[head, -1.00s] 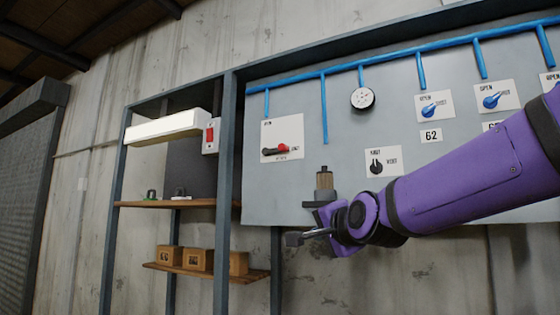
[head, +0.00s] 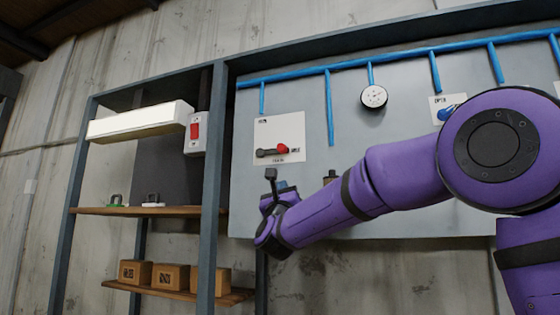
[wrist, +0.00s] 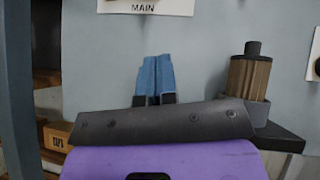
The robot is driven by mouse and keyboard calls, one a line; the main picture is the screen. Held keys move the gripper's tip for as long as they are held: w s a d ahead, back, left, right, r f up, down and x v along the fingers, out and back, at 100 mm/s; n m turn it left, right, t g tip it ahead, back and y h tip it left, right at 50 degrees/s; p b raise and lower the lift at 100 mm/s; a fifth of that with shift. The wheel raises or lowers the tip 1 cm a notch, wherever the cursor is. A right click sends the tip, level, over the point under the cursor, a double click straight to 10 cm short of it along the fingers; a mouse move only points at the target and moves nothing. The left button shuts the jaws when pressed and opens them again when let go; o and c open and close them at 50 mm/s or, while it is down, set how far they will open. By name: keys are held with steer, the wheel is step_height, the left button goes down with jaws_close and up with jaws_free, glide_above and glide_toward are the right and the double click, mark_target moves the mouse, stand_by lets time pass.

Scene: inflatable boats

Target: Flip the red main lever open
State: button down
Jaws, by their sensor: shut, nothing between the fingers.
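The red main lever (head: 284,149) is on a white plate (head: 290,128) on the grey panel. The lever lies level, with its red knob to the right of its dark base. My gripper (head: 282,185) is just below the plate, apart from the lever. In the wrist view its blue fingertips (wrist: 154,75) are together with nothing between them. They point up toward the plate's lower edge, where the MAIN label (wrist: 144,8) shows. The lever itself is out of the wrist view.
A brown filter-like cylinder (wrist: 248,85) stands on a dark bracket right of my gripper. A shelf frame post (head: 212,180) rises to the left. A gauge (head: 374,97) and blue pipes (head: 329,108) are on the panel.

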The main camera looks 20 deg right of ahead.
steer(key=shift+h, duration=0.3)
glide_toward(284, 151)
steer(key=shift+x, duration=3.4)
steer(key=shift+w+f, duration=0.1)
steer(key=shift+w, duration=0.1)
steer(key=shift+r+n+y, duration=0.25)
steer(key=shift+n+y, duration=0.45)
steer(key=shift+y, duration=0.3)
